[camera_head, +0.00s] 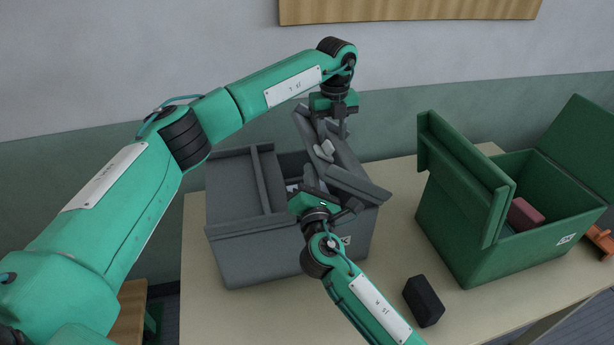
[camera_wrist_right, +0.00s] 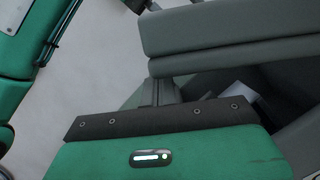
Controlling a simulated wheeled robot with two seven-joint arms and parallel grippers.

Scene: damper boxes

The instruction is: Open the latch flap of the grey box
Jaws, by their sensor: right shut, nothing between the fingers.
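The grey box (camera_head: 262,255) stands on the table, in the middle of the head view. Its left top panel (camera_head: 229,187) lies flat, and a raised, tilted flap (camera_head: 357,184) stands over its right part. A dark opening shows between them. My left gripper (camera_head: 341,128) points down at the flap's far upper end; whether its jaws are apart is too small to tell. My right gripper (camera_head: 340,208) is shut and empty at the box's front, just below the flap. In the right wrist view its fingers (camera_wrist_right: 160,92) are together under a grey flap edge (camera_wrist_right: 232,35).
A green box (camera_head: 470,240) with raised flaps stands at the right, with a reddish block (camera_head: 524,214) inside. A black block (camera_head: 424,300) lies on the table (camera_head: 240,315) in front. An orange object (camera_head: 600,240) is at the far right edge.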

